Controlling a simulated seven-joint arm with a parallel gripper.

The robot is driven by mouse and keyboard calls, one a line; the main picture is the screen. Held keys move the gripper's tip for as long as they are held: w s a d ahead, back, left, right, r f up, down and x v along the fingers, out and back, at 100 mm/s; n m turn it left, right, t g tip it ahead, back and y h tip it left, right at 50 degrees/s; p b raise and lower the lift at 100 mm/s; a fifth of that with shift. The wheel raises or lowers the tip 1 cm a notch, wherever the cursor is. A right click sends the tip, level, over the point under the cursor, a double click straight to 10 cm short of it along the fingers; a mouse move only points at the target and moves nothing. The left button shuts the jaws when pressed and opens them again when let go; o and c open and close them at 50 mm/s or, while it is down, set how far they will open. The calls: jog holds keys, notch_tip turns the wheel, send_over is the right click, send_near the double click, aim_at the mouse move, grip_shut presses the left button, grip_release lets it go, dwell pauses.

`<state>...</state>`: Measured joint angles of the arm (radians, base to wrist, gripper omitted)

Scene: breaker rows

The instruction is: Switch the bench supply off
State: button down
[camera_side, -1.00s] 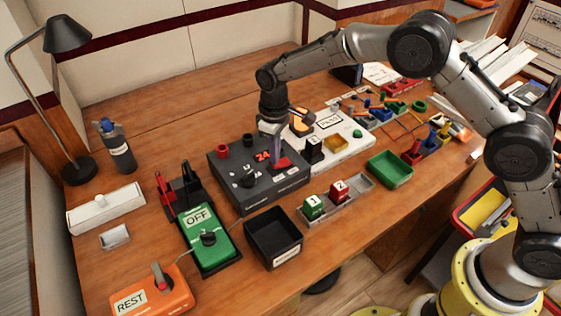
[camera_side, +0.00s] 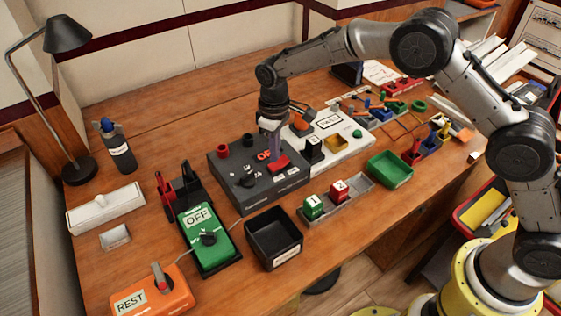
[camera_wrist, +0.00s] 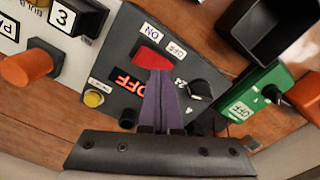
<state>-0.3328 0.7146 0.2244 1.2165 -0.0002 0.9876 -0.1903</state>
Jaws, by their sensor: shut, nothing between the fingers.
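The bench supply (camera_side: 240,190) is a dark grey box in the middle of the bench. It also fills the centre of the wrist view (camera_wrist: 122,45). Its red display (camera_wrist: 124,82) reads OFF. Its red rocker switch (camera_wrist: 149,58) sits beside small ON and OFF labels. My gripper (camera_side: 275,160) points down at the switch, fingers together and empty. In the wrist view the fingertips (camera_wrist: 157,73) overlap the switch's near edge; I cannot tell whether they touch it. The fingers hide part of the switch and panel.
A black knob (camera_wrist: 200,90) and a yellow button (camera_wrist: 94,99) flank the fingers. A green box (camera_side: 210,240) marked OFF and an open black bin (camera_side: 274,238) stand nearby. A white panel (camera_side: 345,155) adjoins the supply at right. Bare wood lies behind the supply.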

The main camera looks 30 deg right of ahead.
jog(key=shift+r, duration=2.65)
notch_tip(320, 180, up, 13)
jog(key=m+t, duration=0.1)
jog(key=t, duration=0.1)
send_over(276, 165)
jog(key=s+d, duration=0.1)
jog(key=d, duration=0.4)
jog(key=s+d+r+m+t, duration=0.2)
jog(key=s+d+r, duration=0.5)
jog(key=s+r, duration=0.35)
jog(key=s+d+m+t, duration=0.1)
jog(key=s+d, duration=0.1)
jog(key=s, duration=0.5)
jog(key=s+d+t, duration=0.1)
jog(key=s+d, duration=0.2)
jog(key=s, duration=0.4)
jog(key=s+f+m, duration=0.2)
jog(key=s+f, duration=0.6)
jog(key=s, duration=0.1)
jog(key=shift+s+d+f, duration=0.25)
jog(key=shift+s+d, duration=0.05)
